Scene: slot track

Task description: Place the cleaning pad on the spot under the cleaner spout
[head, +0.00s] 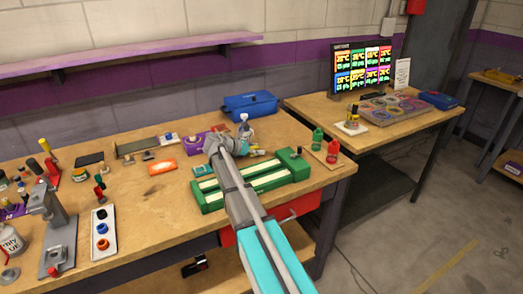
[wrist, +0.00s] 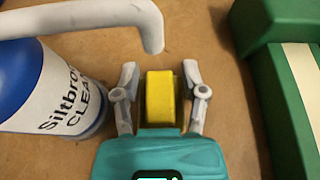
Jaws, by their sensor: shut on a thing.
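The yellow cleaning pad (wrist: 160,98) sits between the two fingers of my gripper (wrist: 160,78) in the wrist view, and the gripper is shut on it. The cleaner bottle (wrist: 60,90), white and blue with printed lettering, stands to the left. Its white spout (wrist: 148,22) reaches over to the right, and its tip shows just beyond the pad. The height of the pad above the table cannot be told. In the head view, the bottle (head: 244,130) stands behind my gripper, partly hidden by my arm. No marked spot under the spout can be made out.
A long green slotted track (head: 207,199) lies close on the right of my gripper; its green end also shows in the wrist view (wrist: 270,20). A blue case (head: 250,104) stands behind. Red and green bottles (head: 332,152) stand at the table's right end.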

